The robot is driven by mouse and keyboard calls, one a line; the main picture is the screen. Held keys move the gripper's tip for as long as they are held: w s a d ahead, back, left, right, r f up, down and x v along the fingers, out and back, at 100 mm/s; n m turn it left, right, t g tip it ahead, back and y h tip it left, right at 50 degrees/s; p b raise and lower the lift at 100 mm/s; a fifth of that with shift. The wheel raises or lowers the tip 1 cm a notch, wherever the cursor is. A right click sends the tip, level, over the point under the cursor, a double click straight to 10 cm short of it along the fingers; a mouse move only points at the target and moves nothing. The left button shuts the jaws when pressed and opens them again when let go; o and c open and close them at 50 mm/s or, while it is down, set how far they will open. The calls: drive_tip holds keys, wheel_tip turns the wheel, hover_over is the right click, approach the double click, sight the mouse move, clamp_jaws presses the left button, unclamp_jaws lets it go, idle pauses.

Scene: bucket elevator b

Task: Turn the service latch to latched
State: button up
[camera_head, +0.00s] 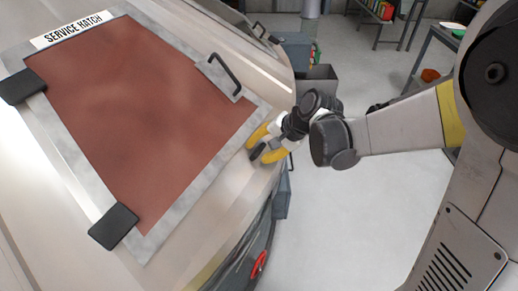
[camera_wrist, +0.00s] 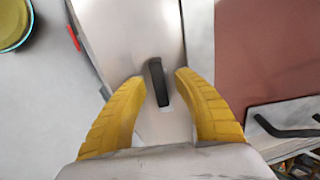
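The service latch (camera_wrist: 159,84) is a small black lever on a pale metal plate, in the middle of the wrist view. It points roughly up and down in that picture, leaning slightly. My gripper (camera_wrist: 160,76) has its two yellow fingers apart, one on each side of the lever, with a gap showing on both sides. In the head view my gripper (camera_head: 264,144) is at the right edge of the hatch frame. There the latch is mostly hidden by the fingers, and I cannot make out its angle.
The red-brown service hatch (camera_head: 140,110) has a black handle (camera_head: 224,74) near its upper right corner and two black hinges. The hatch handle also shows in the wrist view (camera_wrist: 288,130). Open floor lies to the right.

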clamp_jaws()
drive_tip(key=shift+n, duration=0.3)
drive_tip(key=n+b, duration=0.1)
drive_tip(key=n, duration=0.2)
drive_tip(key=shift+n, duration=0.3)
drive_tip(key=n, duration=0.4)
drive_tip(key=shift+a+n+b, duration=0.1)
drive_tip(key=shift+n+b, duration=0.2)
drive_tip(key=shift+b, duration=0.05)
drive_tip(key=n, duration=0.4)
drive_tip(key=shift+n+b, duration=0.3)
drive_tip(key=shift+n, duration=2.2)
